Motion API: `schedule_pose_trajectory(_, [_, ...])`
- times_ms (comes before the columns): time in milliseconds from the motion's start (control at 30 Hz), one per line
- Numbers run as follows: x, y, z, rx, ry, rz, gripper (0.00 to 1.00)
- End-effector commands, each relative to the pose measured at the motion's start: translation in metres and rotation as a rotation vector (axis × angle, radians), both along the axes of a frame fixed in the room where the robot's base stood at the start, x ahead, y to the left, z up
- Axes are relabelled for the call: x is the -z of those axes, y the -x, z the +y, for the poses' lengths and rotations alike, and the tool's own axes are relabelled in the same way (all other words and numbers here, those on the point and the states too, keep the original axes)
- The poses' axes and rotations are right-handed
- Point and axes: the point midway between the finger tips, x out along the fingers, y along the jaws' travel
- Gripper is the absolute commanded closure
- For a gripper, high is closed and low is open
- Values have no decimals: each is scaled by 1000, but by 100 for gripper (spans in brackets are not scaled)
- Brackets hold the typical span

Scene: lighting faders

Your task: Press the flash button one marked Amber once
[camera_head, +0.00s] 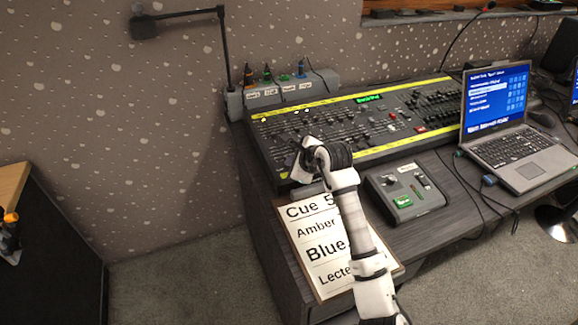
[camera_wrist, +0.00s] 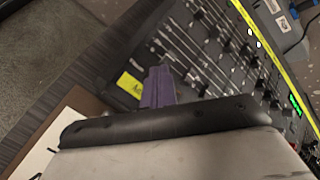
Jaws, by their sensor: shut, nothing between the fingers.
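The lighting console (camera_head: 375,150) lies on the desk with rows of faders and yellow strips along its edges. My gripper (camera_head: 303,165) is over the console's near left part. In the wrist view my purple-grey fingers (camera_wrist: 157,84) are shut and empty, pointing at the fader panel. A yellow label (camera_wrist: 130,86) beginning with "A" sits just left of the fingers, its right part hidden by them. The Amber flash button cannot be made out; my fingers or wrist may cover it. I cannot tell whether the fingertips touch the panel.
A cue sheet (camera_head: 305,238) listing Amber and Blue lies at the desk's front, partly under my arm. A small grey box (camera_head: 405,192) with a green button stands right of it. A laptop (camera_head: 497,115) is at the right. A lamp (camera_head: 145,27) and plugged sockets (camera_head: 290,90) stand behind.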

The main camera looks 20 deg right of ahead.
Motion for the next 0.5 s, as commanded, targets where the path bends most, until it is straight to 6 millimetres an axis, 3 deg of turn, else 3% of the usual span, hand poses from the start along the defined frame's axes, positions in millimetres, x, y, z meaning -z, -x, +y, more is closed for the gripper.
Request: schedule_pose_trajectory(500, [-13, 1, 0, -1, 2, 1, 100])
